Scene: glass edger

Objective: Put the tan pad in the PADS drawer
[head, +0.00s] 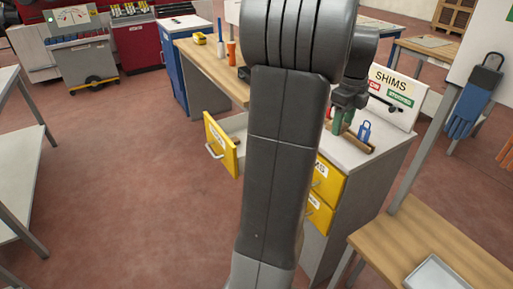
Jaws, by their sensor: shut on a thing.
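My gripper (343,128), with green fingertips, is over the cabinet top at the right, partly behind my arm. It is shut on a tan-brown piece, which looks like the tan pad (358,143); this sticks out to the lower right of the fingertips. I cannot tell whether it touches the cabinet top. A yellow-fronted drawer (221,146) stands pulled out left of my arm. Its label is too small to read, so I cannot tell if it is the PADS drawer. My arm hides part of its inside.
A blue tagged object (364,131) stands beside the pad, before the SHIMS board (393,92). Shut yellow drawers (326,184) show below the cabinet top. A wooden bench (440,250) with a grey tray (445,273) is at lower right. Floor left of the open drawer is clear.

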